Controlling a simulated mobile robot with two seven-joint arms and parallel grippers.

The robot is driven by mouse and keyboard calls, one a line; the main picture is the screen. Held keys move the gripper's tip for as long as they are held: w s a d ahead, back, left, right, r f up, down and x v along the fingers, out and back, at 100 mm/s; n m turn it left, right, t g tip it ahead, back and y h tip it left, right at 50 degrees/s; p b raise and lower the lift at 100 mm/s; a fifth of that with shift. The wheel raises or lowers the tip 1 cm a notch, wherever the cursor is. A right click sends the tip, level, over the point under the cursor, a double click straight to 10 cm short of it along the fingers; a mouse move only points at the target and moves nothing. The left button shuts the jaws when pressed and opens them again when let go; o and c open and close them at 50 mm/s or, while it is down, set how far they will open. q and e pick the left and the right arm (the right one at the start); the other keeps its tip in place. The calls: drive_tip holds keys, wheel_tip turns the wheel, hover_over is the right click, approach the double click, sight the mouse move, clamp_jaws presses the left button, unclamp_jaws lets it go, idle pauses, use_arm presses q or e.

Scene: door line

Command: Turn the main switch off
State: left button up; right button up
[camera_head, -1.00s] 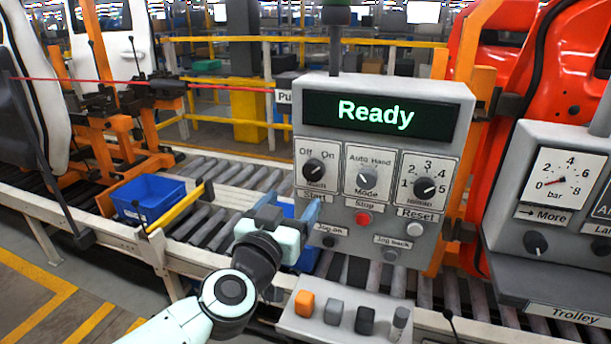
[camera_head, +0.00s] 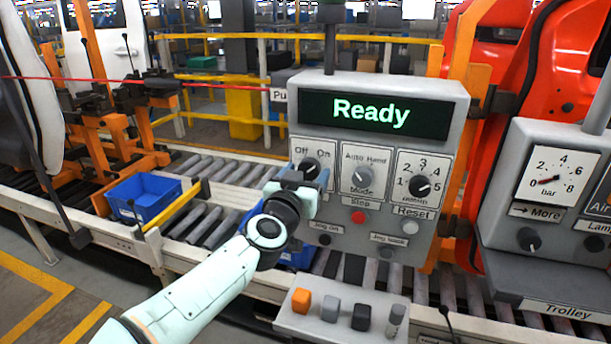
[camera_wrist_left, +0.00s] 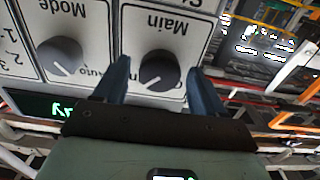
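The main switch is a black rotary knob (camera_head: 309,167) under the marks Off and On, at the upper left of the grey control panel (camera_head: 460,105). In the left wrist view the knob (camera_wrist_left: 160,69) appears upside down with the label Main, and its white line points toward the On side. My left gripper (camera_head: 307,184) is just in front of the switch and hides its lower part and label. Its two blue-grey fingers are apart, one on each side of the knob. I cannot tell whether they touch it. My right gripper is not in view.
The Mode knob (camera_head: 362,177) is close on the right, with a numbered knob (camera_head: 420,187) beyond it. The red Stop button (camera_head: 358,217) and white Reset button (camera_head: 411,227) are below. The display (camera_head: 375,113) reads Ready. A gauge panel (camera_head: 503,180) stands at the right.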

use_arm(q)
drive_tip(key=c, duration=0.8)
drive_tip(key=n, duration=0.3)
drive_tip(key=shift+n, duration=0.4)
drive_tip(key=n, duration=0.4)
drive_tip(key=shift+d+n+p, duration=0.1)
drive_tip(key=shift+n+p, duration=0.2)
drive_tip(key=n, duration=0.4)
drive_tip(key=shift+n, duration=0.3)
drive_tip(key=n, duration=0.4)
drive_tip(key=shift+r+n, duration=0.1)
drive_tip(key=shift+n, duration=0.3)
drive_tip(key=shift+b, duration=0.3)
